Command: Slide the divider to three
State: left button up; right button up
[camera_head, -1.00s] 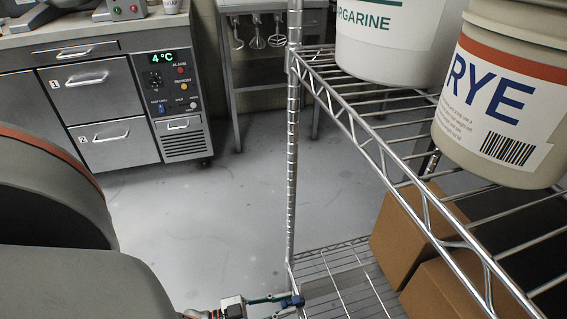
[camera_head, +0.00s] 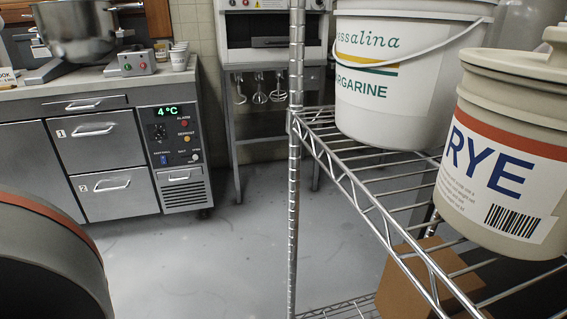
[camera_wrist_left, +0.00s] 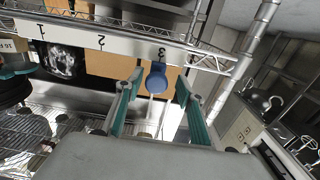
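In the left wrist view a white strip (camera_wrist_left: 125,45) carries the numbers 1, 2 and 3. A round blue knob (camera_wrist_left: 156,79), which looks like the divider's handle, sits just below the 3, with a pale rod beneath it. My left gripper (camera_wrist_left: 159,86) is open, its teal fingers on either side of the knob, with a gap showing on each side. The divider's panel cannot be made out. The strip, knob and both grippers are out of the head view.
A wire rack's upright post (camera_head: 294,170) stands close by. Its upper shelf holds a margarine tub (camera_head: 400,75) and a rye bin (camera_head: 505,150); a cardboard box (camera_head: 415,285) sits below. A fridge counter (camera_head: 100,165) stands at the left, with clear floor (camera_head: 230,240) between.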

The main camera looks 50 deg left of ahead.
pick_arm(q)
jog(key=v, duration=1.2)
jog(key=shift+w, duration=0.1)
